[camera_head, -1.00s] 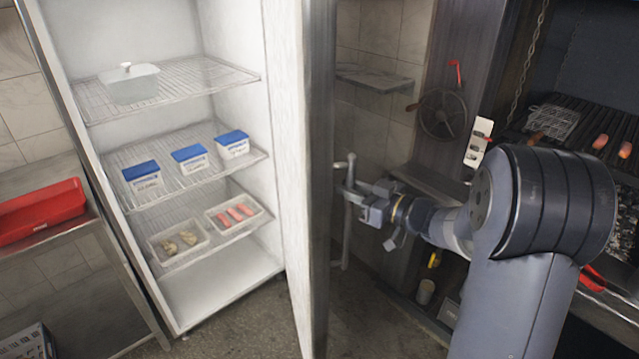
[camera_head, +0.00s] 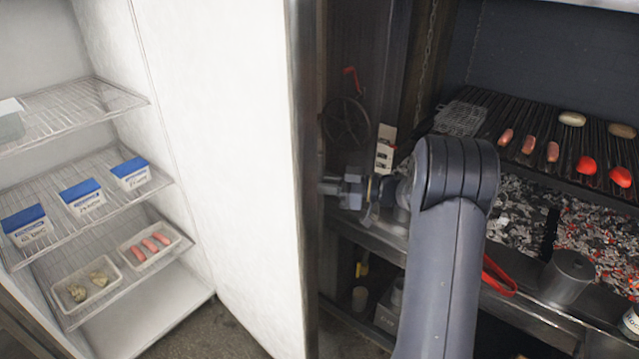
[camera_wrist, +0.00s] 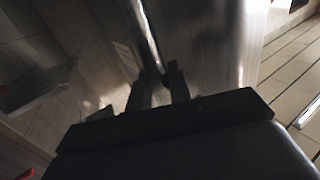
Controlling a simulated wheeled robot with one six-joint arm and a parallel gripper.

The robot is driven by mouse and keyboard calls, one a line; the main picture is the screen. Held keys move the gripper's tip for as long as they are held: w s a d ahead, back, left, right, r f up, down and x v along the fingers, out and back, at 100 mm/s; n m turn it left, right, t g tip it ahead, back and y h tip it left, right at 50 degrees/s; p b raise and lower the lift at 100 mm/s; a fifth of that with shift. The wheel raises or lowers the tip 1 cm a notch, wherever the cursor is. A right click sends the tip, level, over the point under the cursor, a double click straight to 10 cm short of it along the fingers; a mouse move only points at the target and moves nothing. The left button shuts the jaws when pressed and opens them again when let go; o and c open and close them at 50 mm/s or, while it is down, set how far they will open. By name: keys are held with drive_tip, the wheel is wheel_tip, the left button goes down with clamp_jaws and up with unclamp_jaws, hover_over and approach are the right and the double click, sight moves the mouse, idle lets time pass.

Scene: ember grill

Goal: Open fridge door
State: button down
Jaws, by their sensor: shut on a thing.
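The fridge door (camera_head: 235,170) stands wide open in the head view, its white inner face toward me. Its metal edge (camera_head: 305,200) runs down the middle of the picture. My gripper (camera_head: 328,187) is on the door's outer side, partly hidden behind that edge. In the wrist view my gripper (camera_wrist: 160,85) is shut on the slim metal handle (camera_wrist: 145,35) of the door, close to the steel outer face (camera_wrist: 210,45).
Fridge shelves (camera_head: 110,160) at left hold blue-lidded boxes (camera_head: 80,196) and trays of food (camera_head: 148,246). At right is a grill (camera_head: 540,140) with food, above glowing coals (camera_head: 590,220). A hand wheel (camera_head: 346,122) is behind the door edge.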

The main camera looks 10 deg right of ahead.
drive_tip(key=shift+w+d+r, duration=0.15)
drive_tip(key=shift+w, duration=0.05)
drive_tip(key=c, duration=1.3)
unclamp_jaws()
drive_tip(key=shift+c, duration=0.2)
drive_tip(key=b+v, duration=0.2)
drive_tip(key=v, duration=0.8)
drive_tip(key=shift+s+d+b, duration=0.2)
drive_tip(key=shift+d+b, duration=0.05)
drive_tip(key=shift+b, duration=0.1)
